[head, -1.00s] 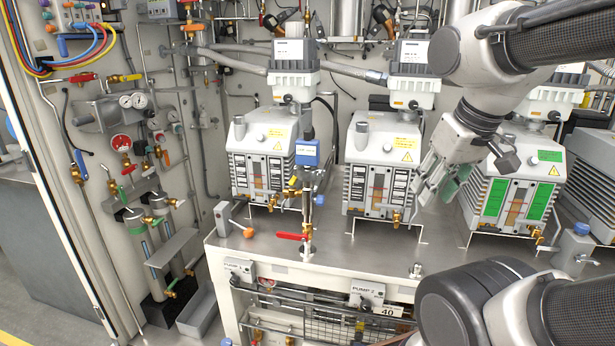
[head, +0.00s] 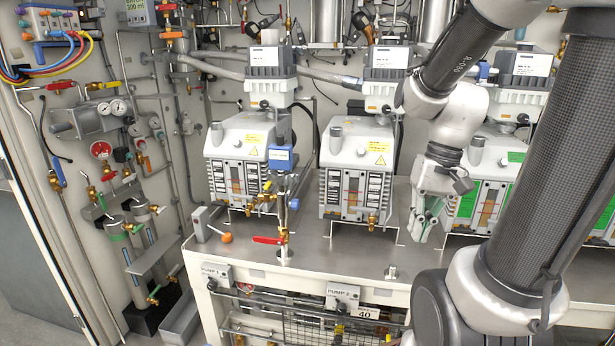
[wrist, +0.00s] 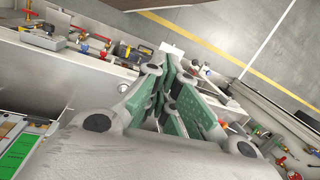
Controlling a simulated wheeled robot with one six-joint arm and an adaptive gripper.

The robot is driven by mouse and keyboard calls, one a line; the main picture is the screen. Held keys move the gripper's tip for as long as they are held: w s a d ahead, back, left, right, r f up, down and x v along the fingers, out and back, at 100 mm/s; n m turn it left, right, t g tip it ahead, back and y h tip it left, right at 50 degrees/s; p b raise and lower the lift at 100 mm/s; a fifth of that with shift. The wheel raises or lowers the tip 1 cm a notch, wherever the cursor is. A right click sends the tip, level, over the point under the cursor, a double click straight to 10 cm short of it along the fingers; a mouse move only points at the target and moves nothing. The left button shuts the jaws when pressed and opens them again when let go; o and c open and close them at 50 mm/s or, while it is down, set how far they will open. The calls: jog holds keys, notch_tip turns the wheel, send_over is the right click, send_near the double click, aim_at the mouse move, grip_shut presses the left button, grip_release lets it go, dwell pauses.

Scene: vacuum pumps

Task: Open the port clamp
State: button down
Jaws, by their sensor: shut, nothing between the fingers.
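No part is labelled as the port clamp in these views, so I cannot tell for sure which it is. A grey block with a lever ending in an orange knob (head: 226,238) stands at the left end of the metal bench top (head: 320,258). My gripper (head: 426,228) is over the right part of the bench, in front of the gap between the middle and right pumps, well apart from the orange knob. Its green-padded fingers point down. In the wrist view, my gripper (wrist: 168,68) is shut and empty, with the bench edge behind it.
The left pump (head: 240,165), middle pump (head: 357,170) and right pump (head: 495,185) stand along the back of the bench. A red-handled valve (head: 268,240) on an upright pipe with a blue box (head: 281,157) rises near the front edge. Open bench lies between this pipe and my gripper.

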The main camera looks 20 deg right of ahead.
jog(key=w+a+f+m+t+y, duration=0.1)
jog(key=w+a+f+m+y, duration=0.25)
jog(key=w+y, duration=0.2)
jog(key=w+a+f+m+t+y, duration=0.2)
jog(key=w+a+f+y, duration=0.15)
jog(key=w+f, duration=0.2)
jog(key=w+d+r+t, duration=0.25)
jog(key=w+t, duration=0.35)
jog(key=w, duration=0.4)
jog(key=w+d+r+t, duration=0.1)
jog(key=w+r+t, duration=0.35)
jog(key=w, duration=0.55)
jog(key=w+a, duration=0.3)
jog(key=a, duration=0.5)
jog(key=shift+w+a+y, duration=0.15)
jog(key=shift+w+y, duration=0.15)
jog(key=shift+w, duration=0.05)
jog(key=shift+f+t, duration=0.1)
jog(key=shift+t, duration=0.15)
